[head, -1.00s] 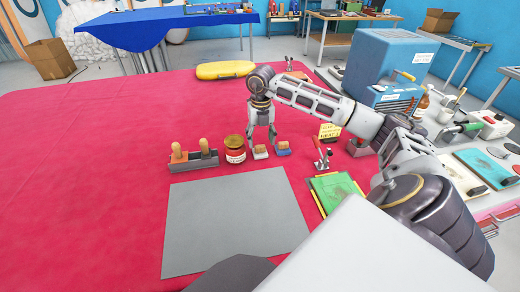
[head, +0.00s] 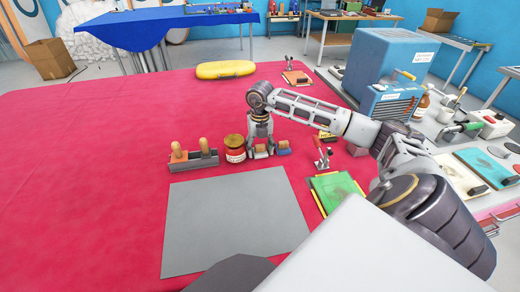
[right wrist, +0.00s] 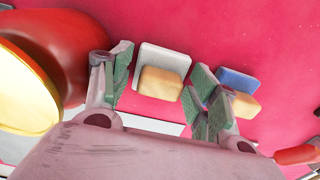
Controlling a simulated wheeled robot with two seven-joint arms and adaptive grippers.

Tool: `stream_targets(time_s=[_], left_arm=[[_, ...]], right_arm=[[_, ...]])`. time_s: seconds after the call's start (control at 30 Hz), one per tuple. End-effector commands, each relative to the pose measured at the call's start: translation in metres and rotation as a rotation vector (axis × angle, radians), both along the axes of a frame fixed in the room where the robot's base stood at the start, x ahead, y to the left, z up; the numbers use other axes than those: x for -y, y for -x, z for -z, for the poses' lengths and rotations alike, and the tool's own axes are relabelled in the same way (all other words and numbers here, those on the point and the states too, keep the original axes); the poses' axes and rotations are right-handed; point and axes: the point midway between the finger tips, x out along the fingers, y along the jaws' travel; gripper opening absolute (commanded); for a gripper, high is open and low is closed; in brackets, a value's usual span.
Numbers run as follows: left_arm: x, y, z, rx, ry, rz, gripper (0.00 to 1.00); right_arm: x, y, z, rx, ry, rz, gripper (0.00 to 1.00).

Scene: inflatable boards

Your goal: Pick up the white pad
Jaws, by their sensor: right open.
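The white pad (right wrist: 166,60) is a pale slab with a tan wooden block (right wrist: 161,83) on it, lying on the red cloth. In the right wrist view it lies between the two fingers of my right gripper (right wrist: 157,80), which is open, with a gap to each finger. In the head view my right gripper (head: 261,150) points down over the white pad, its fingers around it and partly hiding it. A blue pad (head: 284,151) with a similar block lies just to the right, close to one finger. My left gripper is not in view.
A red jar with a yellow lid (head: 235,149) stands close on the left, beside a grey holder (head: 193,162) with wooden-handled tools. A grey sheet (head: 235,220) lies in front. A red-handled clamp (head: 321,153) and green board (head: 336,190) are to the right.

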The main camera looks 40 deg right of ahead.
Motion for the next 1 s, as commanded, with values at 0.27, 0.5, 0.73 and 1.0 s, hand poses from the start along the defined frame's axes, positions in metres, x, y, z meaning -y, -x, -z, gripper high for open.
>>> stream_targets(time_s=[0.27,0.5,0.73,1.0], left_arm=[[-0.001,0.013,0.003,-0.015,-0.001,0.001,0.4],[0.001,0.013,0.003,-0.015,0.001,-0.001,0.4],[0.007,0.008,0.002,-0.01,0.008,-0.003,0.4],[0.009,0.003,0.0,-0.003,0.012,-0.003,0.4]], right_arm=[[0.0,0.0,0.0,0.0,0.0,0.0,0.51],[0.0,0.0,0.0,0.0,0.0,0.0,0.27],[0.0,0.0,-0.001,0.001,0.0,0.0,0.27],[0.0,0.0,-0.018,0.002,0.001,-0.001,0.27]])
